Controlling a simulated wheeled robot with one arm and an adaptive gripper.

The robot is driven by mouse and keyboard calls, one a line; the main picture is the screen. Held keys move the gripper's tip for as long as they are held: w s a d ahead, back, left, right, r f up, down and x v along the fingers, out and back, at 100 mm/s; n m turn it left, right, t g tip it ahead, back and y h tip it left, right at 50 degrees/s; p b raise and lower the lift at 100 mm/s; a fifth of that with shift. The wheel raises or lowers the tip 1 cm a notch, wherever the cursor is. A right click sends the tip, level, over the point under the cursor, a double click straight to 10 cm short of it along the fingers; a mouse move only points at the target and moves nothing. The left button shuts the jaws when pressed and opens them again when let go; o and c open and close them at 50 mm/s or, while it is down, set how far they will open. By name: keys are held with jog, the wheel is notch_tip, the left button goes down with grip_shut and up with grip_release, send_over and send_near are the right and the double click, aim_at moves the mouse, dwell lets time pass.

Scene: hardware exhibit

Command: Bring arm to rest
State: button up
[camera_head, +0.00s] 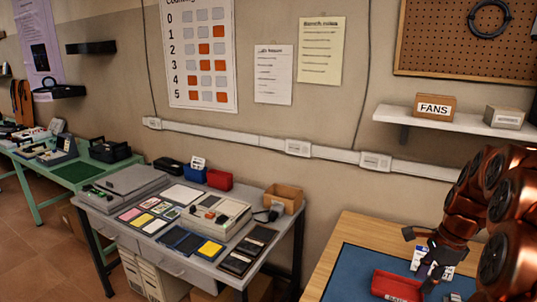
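My copper-coloured arm comes in at the right edge and reaches down over the wooden table with a blue mat (340,284). My gripper (419,259) has dark fingers that are spread apart, one toward the left and one pointing down. It is above the mat, close to the red tray (388,284). A white item with dark print (419,254) shows behind and between the fingers. I see nothing clearly held. The arm hides part of the table's right side.
A grey table (180,262) with cards, a device and dark panels stands left of the wooden table, with a gap between. A wall shelf (455,121) holds a FANS box (434,107) above the arm's left side. A green table (80,172) is farther left.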

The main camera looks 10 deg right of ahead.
jog(key=s+a+r+n+g, duration=0.1)
jog(key=s+a+n, duration=0.4)
jog(key=a, duration=0.5)
jog(key=s+a+r+n+g, duration=0.1)
jog(key=s+a+n, duration=0.2)
jog(key=a+n, duration=0.55)
jog(key=s+a+f+n+h, duration=0.2)
jog(key=s+a+n, duration=0.6)
jog(key=s, duration=0.6)
jog(key=shift+s+a+g, duration=0.3)
jog(key=shift+a+g, duration=0.1)
jog(key=shift+a, duration=0.35)
jog(key=shift+n, duration=0.25)
